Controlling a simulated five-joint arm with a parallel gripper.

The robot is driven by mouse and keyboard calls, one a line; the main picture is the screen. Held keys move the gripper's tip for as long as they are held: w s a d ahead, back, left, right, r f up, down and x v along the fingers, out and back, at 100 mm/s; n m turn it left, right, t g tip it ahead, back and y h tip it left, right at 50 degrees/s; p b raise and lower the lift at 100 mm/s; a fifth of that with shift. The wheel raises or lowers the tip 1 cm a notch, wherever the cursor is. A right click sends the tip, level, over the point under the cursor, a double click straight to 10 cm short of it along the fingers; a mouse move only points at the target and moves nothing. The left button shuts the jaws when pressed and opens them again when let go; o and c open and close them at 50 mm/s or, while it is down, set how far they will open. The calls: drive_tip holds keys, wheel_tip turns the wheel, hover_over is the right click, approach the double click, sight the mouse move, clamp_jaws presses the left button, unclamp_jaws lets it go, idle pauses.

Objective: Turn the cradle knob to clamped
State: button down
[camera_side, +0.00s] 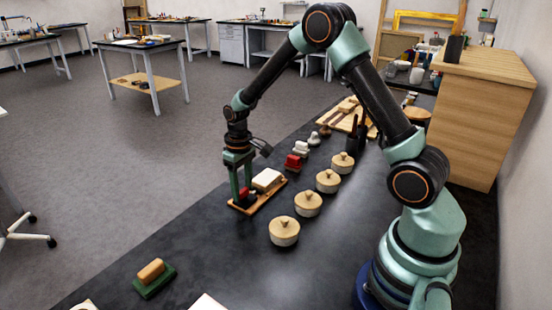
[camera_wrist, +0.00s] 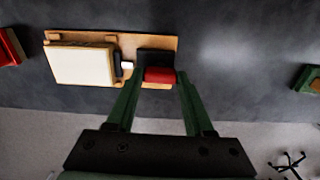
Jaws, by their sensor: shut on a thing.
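The cradle is a flat wooden board (camera_side: 262,201) on the black bench. It also shows in the wrist view (camera_wrist: 128,39). A cream-white block (camera_side: 267,179) lies on it; the block shows in the wrist view (camera_wrist: 82,65) at the left part of the board. The red cradle knob (camera_wrist: 160,75) sits on a dark base at the board's other end. My gripper (camera_wrist: 159,82) points down over that end, with a green finger on either side of the knob, shut on it. In the side view, my gripper (camera_side: 242,195) partly hides the knob. I cannot read any knob marking.
Several round lidded pots (camera_side: 284,231) stand in a row right of the cradle. A red block (camera_side: 292,162) is behind it. A green block with a wooden handle (camera_side: 153,279) lies near the front. The bench between that block and the cradle is clear.

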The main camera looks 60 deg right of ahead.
sight(243, 190)
idle(0.5)
drive_tip(key=shift+c, duration=1.4)
unclamp_jaws()
wheel_tip(243, 190, up, 12)
drive_tip(key=shift+r, duration=0.15)
drive_tip(key=s+a+r+t, duration=0.2)
drive_tip(key=s+a+r, duration=0.1)
drive_tip(key=s, duration=0.4)
drive_tip(key=s+a+r+t, duration=0.3)
drive_tip(key=s+r, duration=0.2)
drive_tip(key=s, duration=0.3)
drive_tip(key=shift+s+a+r+t, duration=0.15)
drive_tip(key=shift+s+r+t, duration=0.1)
drive_tip(key=shift+r+t, duration=0.1)
